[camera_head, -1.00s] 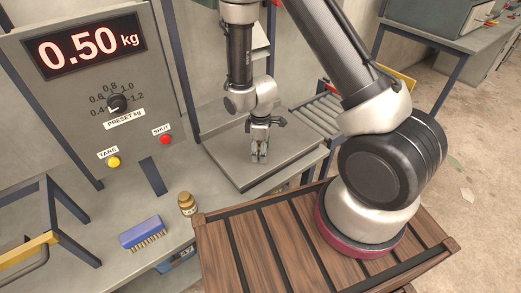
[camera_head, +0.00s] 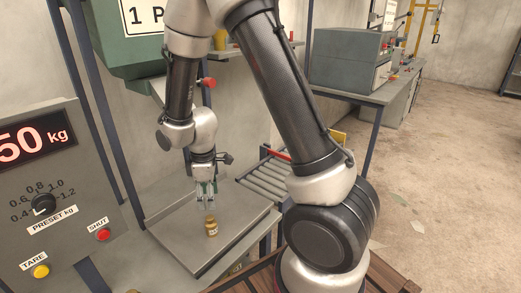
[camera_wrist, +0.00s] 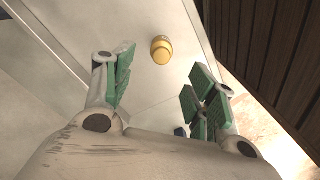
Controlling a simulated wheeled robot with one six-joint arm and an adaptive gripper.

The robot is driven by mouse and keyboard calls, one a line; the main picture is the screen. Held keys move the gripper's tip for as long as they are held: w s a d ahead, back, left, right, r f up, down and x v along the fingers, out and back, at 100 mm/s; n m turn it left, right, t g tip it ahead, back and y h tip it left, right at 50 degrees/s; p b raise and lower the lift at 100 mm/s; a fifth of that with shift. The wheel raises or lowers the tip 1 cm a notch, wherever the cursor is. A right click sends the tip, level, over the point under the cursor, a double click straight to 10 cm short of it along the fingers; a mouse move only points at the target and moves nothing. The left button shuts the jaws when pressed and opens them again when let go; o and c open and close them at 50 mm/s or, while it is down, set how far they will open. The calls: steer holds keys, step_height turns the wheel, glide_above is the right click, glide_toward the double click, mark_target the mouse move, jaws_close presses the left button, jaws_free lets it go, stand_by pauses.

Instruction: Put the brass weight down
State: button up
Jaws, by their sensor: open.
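The brass weight (camera_head: 211,228) stands upright on the flat grey metal plate (camera_head: 178,232), near its middle. It also shows in the wrist view (camera_wrist: 161,50), ahead of the fingertips and between their lines. My gripper (camera_head: 206,190) is just above the weight in the head view, with its fingers pointing down. In the wrist view its green-padded fingers (camera_wrist: 157,82) are spread apart with nothing between them. The weight appears clear of both fingers.
The grey panel (camera_head: 45,185) at left has a red display, partly cut off and showing "50 kg", a knob and two buttons. A roller conveyor (camera_head: 265,180) lies right of the plate. Slatted dark wood (camera_head: 395,275) is at the lower right. A green housing (camera_head: 130,45) hangs above.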

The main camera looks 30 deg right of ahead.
steer(key=s+d+r+m+t, duration=0.1)
steer(key=s+d+r+m, duration=0.25)
steer(key=r, duration=0.45)
steer(key=s+d+r+m+t, duration=0.1)
steer(key=s+d+r+m, duration=0.2)
steer(key=r, duration=0.4)
steer(key=s+d+r+m+t, duration=0.1)
steer(key=s+d+r+m, duration=0.1)
steer(key=s+d+r, duration=0.45)
steer(key=s+d+r+m+t, duration=0.1)
steer(key=s+r+m, duration=0.2)
steer(key=s+r, duration=0.2)
steer(key=shift+s+d+r+m, duration=0.2)
steer(key=shift+s+r+m, duration=0.15)
steer(key=shift+s, duration=0.35)
